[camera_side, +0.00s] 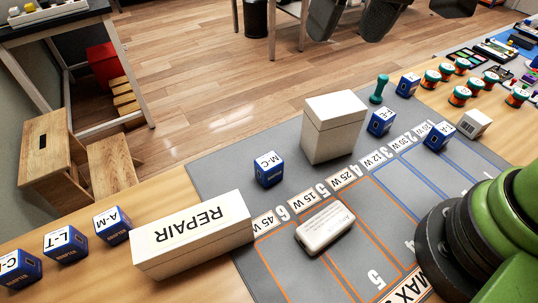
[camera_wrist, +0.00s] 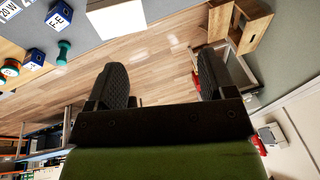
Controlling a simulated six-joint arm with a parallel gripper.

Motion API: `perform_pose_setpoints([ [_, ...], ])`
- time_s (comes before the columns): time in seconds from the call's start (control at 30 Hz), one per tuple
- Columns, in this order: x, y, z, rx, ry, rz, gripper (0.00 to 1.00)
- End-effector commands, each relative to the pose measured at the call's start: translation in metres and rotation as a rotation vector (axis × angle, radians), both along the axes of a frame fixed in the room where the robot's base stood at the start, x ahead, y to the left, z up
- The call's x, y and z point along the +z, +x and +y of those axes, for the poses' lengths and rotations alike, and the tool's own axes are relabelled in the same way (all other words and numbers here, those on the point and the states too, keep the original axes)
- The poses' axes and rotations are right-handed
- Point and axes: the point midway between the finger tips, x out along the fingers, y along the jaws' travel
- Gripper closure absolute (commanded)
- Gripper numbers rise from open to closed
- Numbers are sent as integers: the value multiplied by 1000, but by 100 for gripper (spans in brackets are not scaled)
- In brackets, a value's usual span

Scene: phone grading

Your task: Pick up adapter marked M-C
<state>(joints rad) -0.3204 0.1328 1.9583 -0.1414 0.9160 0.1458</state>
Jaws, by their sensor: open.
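The adapter marked M-C (camera_side: 268,169) is a small blue cube with a white top. It stands on the grey mat in the side view, between the white REPAIR box (camera_side: 193,235) and a tall white box (camera_side: 334,127). I do not make it out in the wrist view. My gripper (camera_wrist: 162,78) is open and empty, its two dark fingers wide apart with floor behind them. Two dark shapes at the top edge of the side view look like its fingers, well away from the adapter.
Similar blue cubes A-M (camera_side: 112,225), L-T (camera_side: 64,244) and F-E (camera_side: 380,122) stand nearby. A white charger (camera_side: 325,227) lies on the grey mat (camera_side: 215,170). A teal dumbbell-shaped thing (camera_side: 379,89) stands behind. Mat around the M-C adapter's left and far sides is clear.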

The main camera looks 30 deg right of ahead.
Motion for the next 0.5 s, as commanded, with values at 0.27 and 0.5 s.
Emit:
perform_pose_setpoints([
  [0.27,-94,34,65,135,-120,164,23],
  [0.5,-137,35,87,182,-170,214,23],
])
